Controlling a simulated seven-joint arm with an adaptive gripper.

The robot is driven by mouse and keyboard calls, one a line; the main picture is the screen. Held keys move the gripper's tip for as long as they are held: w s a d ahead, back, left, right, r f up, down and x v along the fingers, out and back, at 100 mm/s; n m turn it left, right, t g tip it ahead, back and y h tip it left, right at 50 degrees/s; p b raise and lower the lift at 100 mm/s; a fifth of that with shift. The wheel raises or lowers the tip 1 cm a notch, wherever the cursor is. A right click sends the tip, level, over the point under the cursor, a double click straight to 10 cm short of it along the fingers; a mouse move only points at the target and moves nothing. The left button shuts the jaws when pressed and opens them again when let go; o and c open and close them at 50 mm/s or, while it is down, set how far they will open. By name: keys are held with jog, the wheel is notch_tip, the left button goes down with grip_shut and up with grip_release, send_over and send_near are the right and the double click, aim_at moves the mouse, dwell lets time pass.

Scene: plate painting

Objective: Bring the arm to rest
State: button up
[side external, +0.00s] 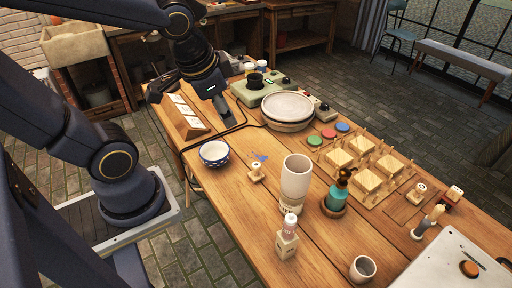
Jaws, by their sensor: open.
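My gripper (188,100) is at the back left of the wooden table, pointing down with its fingers spread, and I see nothing held in it. It hangs over or in front of a slanted wooden rack with white cards (187,118); the exact gap cannot be told.
Colour discs (328,133) and wooden blocks (366,180) are right. A dark cable (213,138) runs near the rack.

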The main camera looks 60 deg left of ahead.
jog(key=s+r, duration=0.1)
jog(key=r+n+t+h, duration=0.1)
jog(key=s+r+n+h, duration=0.1)
jog(key=shift+s+d+r, duration=0.3)
jog(key=shift+d+r, duration=0.05)
jog(key=shift+d, duration=0.05)
dwell(1.0)
